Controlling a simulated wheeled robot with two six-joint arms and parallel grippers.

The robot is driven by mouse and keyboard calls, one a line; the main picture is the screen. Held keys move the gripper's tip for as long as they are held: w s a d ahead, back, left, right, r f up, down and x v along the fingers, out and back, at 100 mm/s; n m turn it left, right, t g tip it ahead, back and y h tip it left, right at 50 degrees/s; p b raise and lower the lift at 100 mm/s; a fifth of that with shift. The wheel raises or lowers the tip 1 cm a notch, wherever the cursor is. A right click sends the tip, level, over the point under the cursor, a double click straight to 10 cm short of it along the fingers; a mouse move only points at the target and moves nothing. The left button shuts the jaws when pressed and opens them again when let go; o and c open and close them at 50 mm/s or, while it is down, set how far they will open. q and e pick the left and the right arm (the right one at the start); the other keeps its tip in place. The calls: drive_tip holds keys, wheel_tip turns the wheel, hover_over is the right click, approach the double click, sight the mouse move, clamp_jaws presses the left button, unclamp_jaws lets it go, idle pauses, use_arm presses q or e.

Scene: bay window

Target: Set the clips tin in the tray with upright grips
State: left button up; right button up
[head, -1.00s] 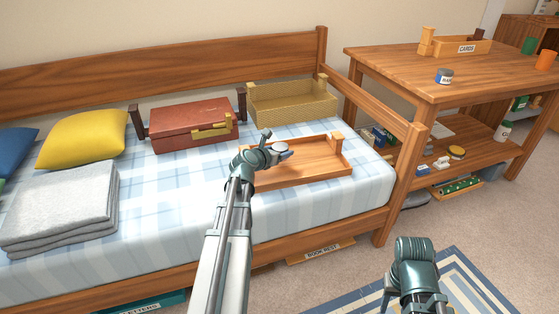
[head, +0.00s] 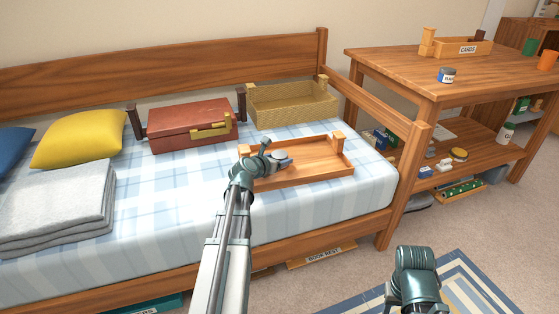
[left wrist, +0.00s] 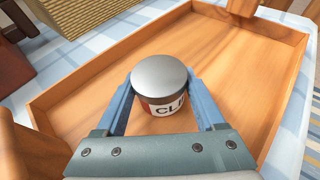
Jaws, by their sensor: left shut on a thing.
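The clips tin (left wrist: 161,88) has a grey lid and a red-and-white label reading "CLI" in the left wrist view. My left gripper (head: 276,160) is shut on it, with blue fingers on both sides. The tin also shows in the head view (head: 282,157), partly hidden by the gripper. It is over the left part of the wooden tray (head: 318,174), inside its walls; I cannot tell if it touches the floor. The tray has an upright wooden grip at each end and lies on the bed. Part of my right arm shows at the lower right; its fingers do not.
Behind the tray are a red case (head: 190,126) with dark upright posts and a yellow woven basket (head: 292,105). A grey folded blanket (head: 58,205) and yellow pillow (head: 80,138) lie left. A wooden bed rail (head: 375,105) stands right. The tray's right part is empty.

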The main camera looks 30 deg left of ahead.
use_arm(q)
drive_tip(key=o, duration=1.1)
drive_tip(key=shift+s+r+p, duration=0.15)
drive_tip(key=shift+r+p, duration=0.1)
drive_tip(key=shift+p, duration=0.15)
drive_tip(key=p+v, duration=0.4)
drive_tip(key=v, duration=0.7)
drive_tip(key=shift+s+r, duration=0.1)
drive_tip(key=shift+s, duration=0.2)
